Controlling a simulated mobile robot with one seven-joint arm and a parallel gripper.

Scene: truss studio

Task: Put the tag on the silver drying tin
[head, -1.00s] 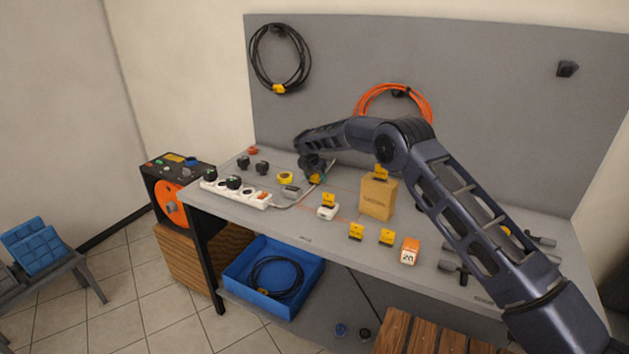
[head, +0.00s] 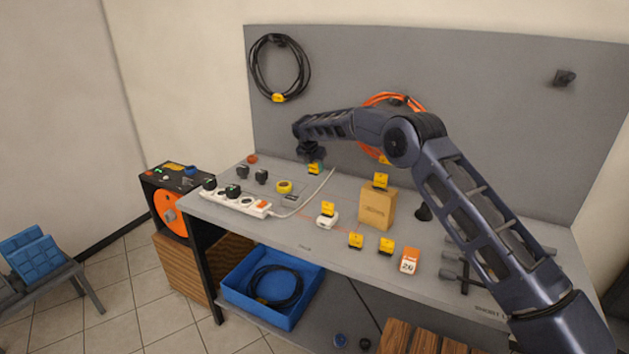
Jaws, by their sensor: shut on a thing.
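My gripper (head: 313,158) is over the far left part of the bench, shut on a yellow tag (head: 314,169). The tag hangs under the dark fingers, apart from the bench top as far as I can tell. I cannot clearly make out the silver drying tin in this view. Other yellow tags sit on a white block (head: 327,221), on a tan box (head: 377,208), and on the orange cable coil (head: 392,99). Two more yellow tags (head: 356,241) stand near the front of the bench.
A white power strip (head: 238,201) with black plugs, a yellow roll (head: 284,187) and a white cable lie left on the bench (head: 300,235). An orange-and-white block (head: 409,261) stands at the front. A grey back panel (head: 480,100) rises behind; a blue crate (head: 255,306) sits below.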

